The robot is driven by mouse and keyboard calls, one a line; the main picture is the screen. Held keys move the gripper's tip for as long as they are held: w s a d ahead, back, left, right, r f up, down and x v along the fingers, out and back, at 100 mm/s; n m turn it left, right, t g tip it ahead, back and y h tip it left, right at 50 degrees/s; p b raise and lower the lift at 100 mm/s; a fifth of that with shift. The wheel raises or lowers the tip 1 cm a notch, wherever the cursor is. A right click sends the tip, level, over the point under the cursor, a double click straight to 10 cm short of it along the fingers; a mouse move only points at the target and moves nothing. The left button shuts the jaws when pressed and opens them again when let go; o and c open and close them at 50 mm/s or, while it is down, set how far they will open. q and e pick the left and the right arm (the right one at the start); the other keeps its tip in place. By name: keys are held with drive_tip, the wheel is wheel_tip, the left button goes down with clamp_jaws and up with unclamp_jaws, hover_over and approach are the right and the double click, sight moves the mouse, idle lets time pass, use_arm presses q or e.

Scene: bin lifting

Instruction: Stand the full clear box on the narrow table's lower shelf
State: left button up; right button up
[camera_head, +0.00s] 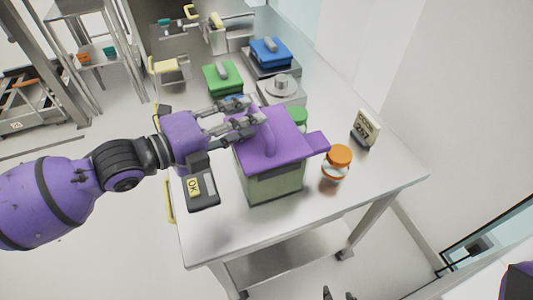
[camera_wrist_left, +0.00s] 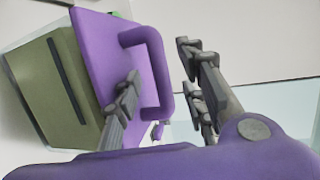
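A clear, greenish box (camera_head: 270,188) with a purple lid and arched handle (camera_head: 268,132) stands upright on the steel table. It fills the left side of the left wrist view (camera_wrist_left: 50,95). My left gripper (camera_head: 246,112) is at the handle, with its fingers spread. In the left wrist view the handle (camera_wrist_left: 162,75) lies between the fingers, with a gap to the far finger. My right gripper (camera_head: 338,294) shows only as two separated fingertips at the bottom edge. A lower shelf (camera_head: 285,256) shows under this table; I cannot tell which table is the narrow one.
An orange-lidded jar (camera_head: 337,163) and a number sign (camera_head: 366,129) stand right of the box. Behind it are a round-topped scale (camera_head: 281,88), a green-lidded box (camera_head: 222,78) and a blue-lidded box (camera_head: 270,52). A shelved steel stand (camera_head: 97,55) is at upper left.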

use_arm(q)
drive_tip(key=shift+x, duration=0.9)
clamp_jaws()
drive_tip(key=shift+r, duration=0.25)
